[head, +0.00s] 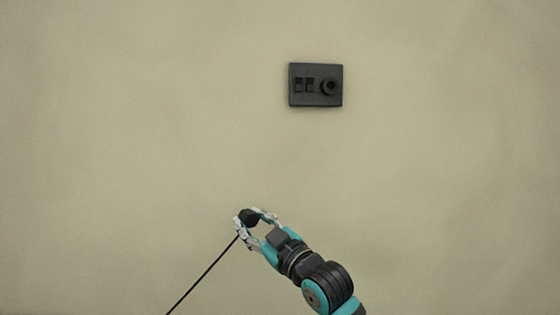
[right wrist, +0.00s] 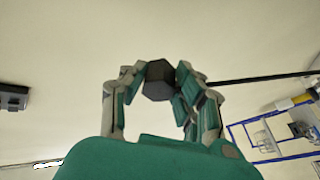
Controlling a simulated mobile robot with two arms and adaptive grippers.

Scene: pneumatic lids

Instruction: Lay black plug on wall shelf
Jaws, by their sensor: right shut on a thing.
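My right gripper (head: 256,216) is shut on the black plug (head: 249,217), in front of the wall at the lower middle of the head view. A thin black cable (head: 203,276) runs from the plug down to the left. In the right wrist view the plug (right wrist: 159,80) sits between the fingertips of the right gripper (right wrist: 160,76), and its cable (right wrist: 260,78) goes off to the right. I cannot make out a wall shelf in the head view. My left gripper is not in view.
A black wall box (head: 316,85) with two square openings and a round socket-like part is above and right of my gripper. The beige wall around it is bare. In the right wrist view a blue frame (right wrist: 231,138) and a yellow object (right wrist: 292,103) show at right.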

